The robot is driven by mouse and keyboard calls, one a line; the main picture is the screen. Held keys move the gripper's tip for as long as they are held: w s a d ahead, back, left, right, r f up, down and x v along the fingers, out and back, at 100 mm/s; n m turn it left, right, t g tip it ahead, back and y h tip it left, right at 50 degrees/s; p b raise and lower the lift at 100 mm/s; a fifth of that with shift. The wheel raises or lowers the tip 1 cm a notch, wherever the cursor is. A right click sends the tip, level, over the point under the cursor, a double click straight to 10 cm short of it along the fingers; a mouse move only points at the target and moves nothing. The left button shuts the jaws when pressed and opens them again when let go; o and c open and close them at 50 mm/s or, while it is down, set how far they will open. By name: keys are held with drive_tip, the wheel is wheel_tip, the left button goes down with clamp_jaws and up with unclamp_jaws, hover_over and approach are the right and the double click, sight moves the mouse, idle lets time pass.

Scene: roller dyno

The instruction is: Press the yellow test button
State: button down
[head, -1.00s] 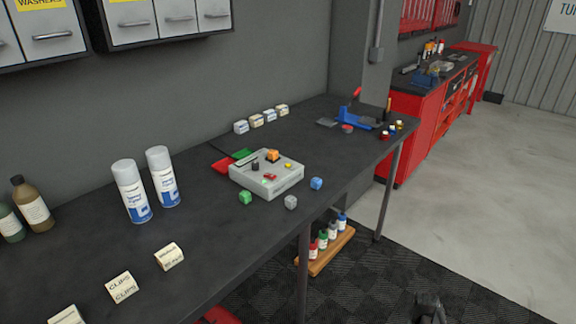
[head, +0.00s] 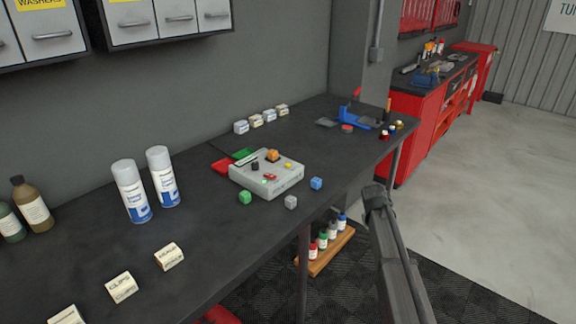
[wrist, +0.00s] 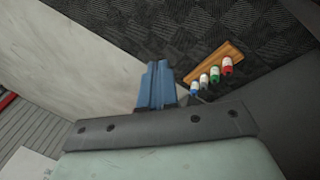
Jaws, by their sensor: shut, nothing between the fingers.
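The yellow test button (head: 288,166) is a small round spot on the right part of the top of a light grey control box (head: 268,184) on the dark workbench. The box also carries an orange block-like part (head: 272,155), a black knob (head: 255,166), a red switch (head: 270,177) and a small green light. My gripper (wrist: 157,72) shows in the wrist view with its bluish fingers together and empty, above the floor. In the head view my arm rises at the right, off the bench's front edge and apart from the box. The button is not in the wrist view.
Two spray cans (head: 130,192) stand left. A blue tool (head: 362,118) lies at the far right end. A wooden bottle rack (head: 326,255) is on the floor below.

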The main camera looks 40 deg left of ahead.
drive_tip(key=a+r+n+t+y, duration=0.1)
drive_tip(key=a+r+t, duration=0.1)
drive_tip(key=a+r, duration=1.55)
wheel_tip(320, 180, up, 16)
drive_tip(key=f+n+t+y, duration=0.1)
drive_tip(key=n+t+y, duration=0.1)
drive_tip(key=t+y, duration=0.1)
hover_over(286, 165)
drive_tip(key=shift+s+d+r, duration=0.1)
drive_tip(key=shift+r, duration=0.15)
drive_tip(key=shift+f, duration=0.15)
drive_tip(key=shift+h, duration=0.3)
drive_tip(key=shift+f, duration=4.3)
drive_tip(key=shift+f, duration=0.25)
drive_tip(key=shift+f, duration=0.15)
